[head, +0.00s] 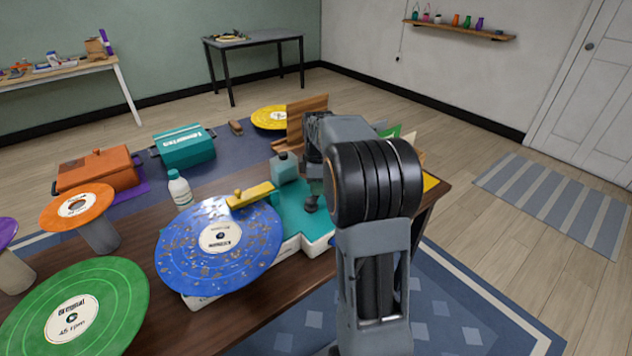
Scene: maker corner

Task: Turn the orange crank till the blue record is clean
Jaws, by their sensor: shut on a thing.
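The blue record (220,243) lies flat on a teal and white cleaning machine (310,222). Brown specks of dirt are scattered over its blue surface, around a pale label. A yellow bar (251,194) reaches over the record's far edge. My arm stands in front of the machine's right side. My gripper (314,180) shows only in part beyond the dark arm joint, low over the machine's far right side. It is shut, with its fingertips mostly hidden. The orange crank does not show; my arm covers that area.
A white bottle (179,189) stands behind the blue record. An orange record (77,207) and a green record (75,310) are on the left. A wooden rack (306,112) stands behind my arm.

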